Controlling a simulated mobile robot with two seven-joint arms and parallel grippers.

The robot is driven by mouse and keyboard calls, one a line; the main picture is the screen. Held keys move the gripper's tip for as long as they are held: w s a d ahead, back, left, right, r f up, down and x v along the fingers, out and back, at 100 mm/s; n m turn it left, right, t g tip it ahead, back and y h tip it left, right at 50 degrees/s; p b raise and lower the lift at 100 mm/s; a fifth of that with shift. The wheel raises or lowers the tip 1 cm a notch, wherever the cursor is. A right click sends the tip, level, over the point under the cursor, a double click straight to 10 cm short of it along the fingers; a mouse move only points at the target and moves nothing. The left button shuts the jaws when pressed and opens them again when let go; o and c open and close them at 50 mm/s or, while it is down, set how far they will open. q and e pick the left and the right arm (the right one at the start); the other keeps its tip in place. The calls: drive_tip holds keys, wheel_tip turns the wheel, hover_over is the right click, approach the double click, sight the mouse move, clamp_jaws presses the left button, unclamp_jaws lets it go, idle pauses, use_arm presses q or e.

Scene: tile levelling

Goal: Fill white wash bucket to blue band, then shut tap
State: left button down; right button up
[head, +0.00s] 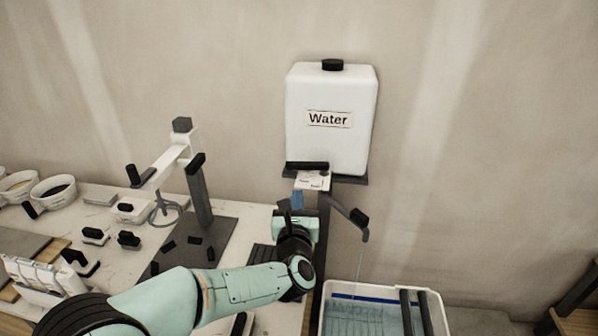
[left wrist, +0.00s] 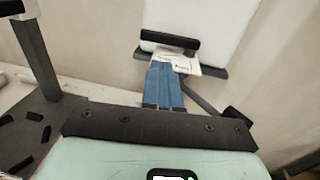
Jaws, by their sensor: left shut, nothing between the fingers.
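The white water tank (head: 330,120) labelled "Water" stands on a dark bracket against the wall. A black bar-like handle (head: 307,166), apparently the tap lever, lies across its lower front, above a small printed card (head: 313,181). The dark spout (head: 358,216) reaches right, and a thin pale stream drops from it into the white wash bucket (head: 437,302). Blue-tinted water (head: 362,318) shows inside; a blue band (head: 350,297) shows above it on the inner wall. My left gripper (head: 298,196) is shut and empty, just below the card. Its blue fingers show in the left wrist view (left wrist: 164,72), below the handle (left wrist: 170,46). My right gripper is not visible.
Two dark bars (head: 415,310) cross the bucket's right part. A worktop (head: 100,205) on the left carries a white stand with a dark post (head: 200,195), bowls and small tools. A dark-edged wooden piece (head: 578,318) stands at far right. The wall area right of the tank is clear.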

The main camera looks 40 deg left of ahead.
sight(299, 167)
use_arm(q)
drive_tip(key=p+x, duration=0.3)
drive_tip(key=x, duration=0.8)
drive_tip(key=shift+p, duration=0.3)
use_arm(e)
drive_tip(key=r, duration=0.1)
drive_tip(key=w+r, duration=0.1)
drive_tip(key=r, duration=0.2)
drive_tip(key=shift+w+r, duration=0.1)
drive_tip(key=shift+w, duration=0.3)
use_arm(q)
drive_tip(key=shift+d, duration=0.1)
